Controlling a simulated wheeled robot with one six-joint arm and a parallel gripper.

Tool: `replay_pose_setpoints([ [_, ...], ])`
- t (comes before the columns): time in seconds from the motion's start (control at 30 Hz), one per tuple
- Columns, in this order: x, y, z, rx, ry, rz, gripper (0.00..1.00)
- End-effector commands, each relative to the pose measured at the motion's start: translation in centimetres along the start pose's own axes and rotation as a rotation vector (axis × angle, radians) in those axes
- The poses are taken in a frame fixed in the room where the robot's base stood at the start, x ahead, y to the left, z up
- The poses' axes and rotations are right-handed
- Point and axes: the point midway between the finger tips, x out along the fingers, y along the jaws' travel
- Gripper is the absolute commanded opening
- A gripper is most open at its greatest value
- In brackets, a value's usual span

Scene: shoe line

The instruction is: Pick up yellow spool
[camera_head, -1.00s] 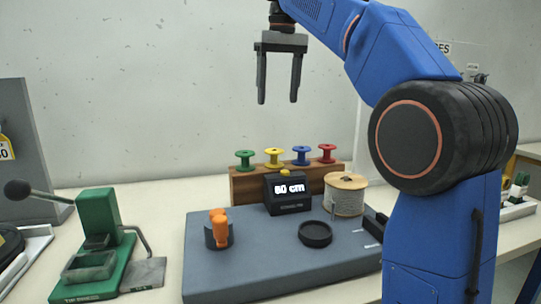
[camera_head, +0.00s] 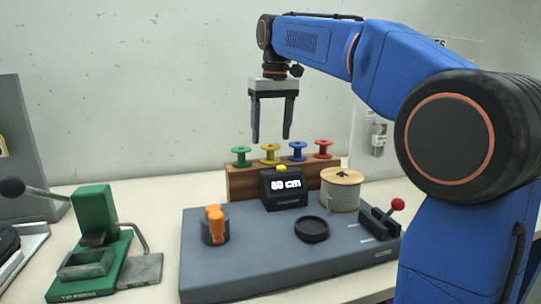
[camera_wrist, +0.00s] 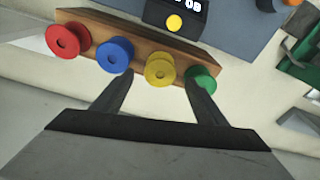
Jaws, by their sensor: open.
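The yellow spool (camera_head: 270,153) stands on a wooden rack (camera_head: 243,183) at the back of the table, between the green spool (camera_head: 241,156) and the blue spool (camera_head: 298,151). A red spool (camera_head: 323,148) is at the right end. My gripper (camera_head: 270,141) is open and empty, fingers pointing down, and appears just above the yellow spool in the head view. In the wrist view, the yellow spool (camera_wrist: 160,70) lies between the lines of my two fingers (camera_wrist: 160,82), nearer the right finger. The right fingertip overlaps the edge of the green spool (camera_wrist: 201,79).
A black display box (camera_head: 284,189) stands in front of the rack on a grey base (camera_head: 265,245). A large thread reel (camera_head: 341,190), a red-knobbed lever (camera_head: 396,205) and an orange part (camera_head: 216,224) are also on it. A green press (camera_head: 95,225) stands left.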

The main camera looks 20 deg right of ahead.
Motion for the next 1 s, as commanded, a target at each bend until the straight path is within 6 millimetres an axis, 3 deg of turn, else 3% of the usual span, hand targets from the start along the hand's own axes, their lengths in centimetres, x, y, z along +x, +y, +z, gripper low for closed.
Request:
replay_pose_setpoints([
  [0.3, 4.3, 0.0, 0.0, 0.0, -0.002, 0.0, 0.66],
  [0.67, 5.1, 0.0, 0.0, 0.0, -0.001, 0.0, 0.66],
  [0.83, 5.1, 0.0, 0.0, 0.0, -0.001, 0.0, 0.26],
  [0.87, 5.1, 0.0, 0.0, 0.0, -0.001, 0.0, 0.22],
  [1.0, 5.1, 0.0, 0.0, 0.0, -0.001, 0.0, 0.22],
])
